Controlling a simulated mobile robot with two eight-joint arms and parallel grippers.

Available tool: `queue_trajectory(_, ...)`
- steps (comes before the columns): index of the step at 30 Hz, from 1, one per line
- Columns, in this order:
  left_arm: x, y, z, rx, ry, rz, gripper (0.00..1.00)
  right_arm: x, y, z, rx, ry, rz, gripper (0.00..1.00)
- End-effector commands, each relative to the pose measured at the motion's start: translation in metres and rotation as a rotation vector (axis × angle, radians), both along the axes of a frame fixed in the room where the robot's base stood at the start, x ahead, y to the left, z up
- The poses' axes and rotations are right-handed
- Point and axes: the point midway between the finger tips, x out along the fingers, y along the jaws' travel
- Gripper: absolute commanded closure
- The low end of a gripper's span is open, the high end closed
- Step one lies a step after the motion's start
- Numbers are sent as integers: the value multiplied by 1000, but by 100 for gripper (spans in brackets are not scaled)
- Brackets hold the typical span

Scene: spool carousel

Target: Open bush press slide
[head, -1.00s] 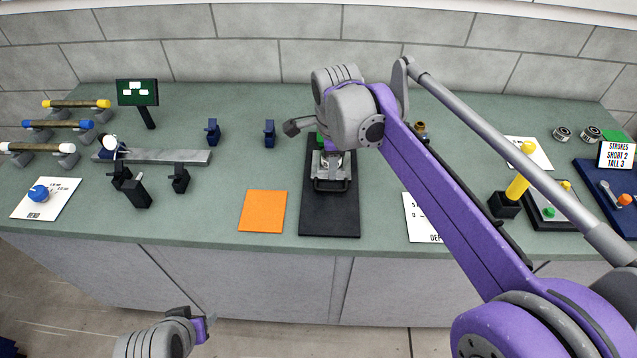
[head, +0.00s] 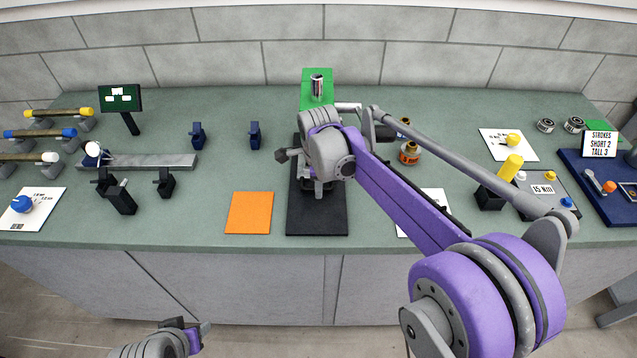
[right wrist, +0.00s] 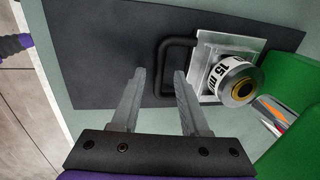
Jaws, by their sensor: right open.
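The bush press has a green frame (head: 317,88) with a silver ram, at the back of a black base plate (head: 318,222). In the right wrist view its slide is a bright metal plate (right wrist: 205,45) with a black loop handle (right wrist: 163,52). A bush marked 15 mm (right wrist: 225,75) sits on the slide, close to the green frame (right wrist: 285,85). My right gripper (right wrist: 157,72) is open, its fingertips beside the handle's bar, with no visible grip on it. In the head view my right arm hides most of the slide. My left gripper (head: 190,326) hangs in front of the bench.
An orange mat (head: 249,212) lies left of the base plate. Copper-coloured bushes (head: 409,154) stand right of the press, partly behind my arm. Dark blue stands (head: 255,135) are to the left. A yellow-topped lever (head: 511,165) and a blue tray (head: 600,180) are to the right.

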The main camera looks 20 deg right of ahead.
Motion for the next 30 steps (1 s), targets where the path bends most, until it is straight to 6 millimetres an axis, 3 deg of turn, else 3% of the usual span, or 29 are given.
queue_trajectory(6,0,0,0,0,0,0,50,0,0,0,0,0,0,57)
queue_trajectory(13,0,0,0,0,0,0,50,0,0,0,0,0,0,98)
queue_trajectory(14,0,0,0,0,0,0,50,0,0,0,0,0,0,100)
queue_trajectory(30,0,0,0,0,0,0,50,0,0,0,0,0,0,100)
